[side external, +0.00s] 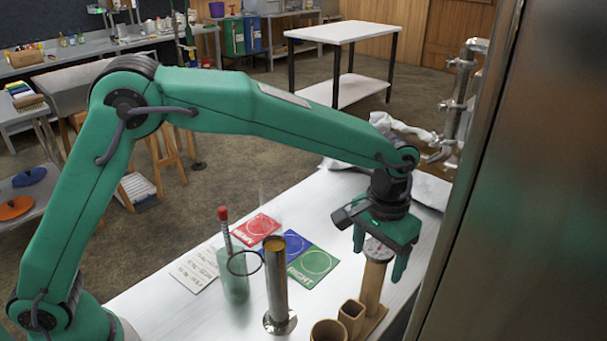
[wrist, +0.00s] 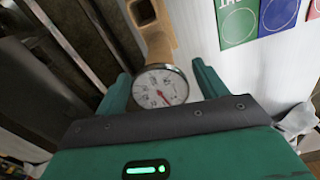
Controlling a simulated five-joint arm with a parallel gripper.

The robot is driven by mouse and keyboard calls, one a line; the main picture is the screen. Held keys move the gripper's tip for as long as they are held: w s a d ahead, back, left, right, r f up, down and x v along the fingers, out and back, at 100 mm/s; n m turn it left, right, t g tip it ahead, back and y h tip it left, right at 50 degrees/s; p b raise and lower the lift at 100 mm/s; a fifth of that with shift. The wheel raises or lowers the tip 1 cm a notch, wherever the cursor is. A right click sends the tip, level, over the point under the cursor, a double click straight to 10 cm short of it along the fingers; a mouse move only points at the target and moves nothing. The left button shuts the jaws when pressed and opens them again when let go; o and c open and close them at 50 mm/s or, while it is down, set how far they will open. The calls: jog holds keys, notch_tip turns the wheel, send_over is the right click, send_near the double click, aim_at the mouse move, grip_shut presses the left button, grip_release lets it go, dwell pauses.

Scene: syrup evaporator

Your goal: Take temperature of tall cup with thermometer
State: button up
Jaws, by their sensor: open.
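The thermometer has a round white dial (side external: 379,249) and sits at the top of a tall wooden tube (side external: 371,288); its stem is hidden. In the wrist view the dial (wrist: 161,87) lies between my fingers. My gripper (side external: 379,264) is open and points down, with one finger on each side of the dial; in the wrist view the gripper (wrist: 160,72) shows space beside the dial. The tall cup (side external: 276,285) is a slim metal cylinder with amber liquid (side external: 274,243) at its top. It stands upright on the table, left of my gripper.
A greenish glass jar (side external: 235,286) with a red-topped rod (side external: 224,222) stands left of the cup. Wooden holders (side external: 351,317) stand in front of the tube. Red, blue and green cards (side external: 313,266) lie behind the cup. A large metal wall (side external: 510,230) rises close on the right.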

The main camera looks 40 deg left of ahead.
dwell(0.4)
jog(key=c, duration=0.8)
jog(key=shift+o, duration=0.2)
jog(key=shift+r, duration=0.1)
notch_tip(320, 180, up, 18)
jog(key=shift+f, duration=0.1)
jog(key=shift+s+a, duration=0.1)
dwell(0.6)
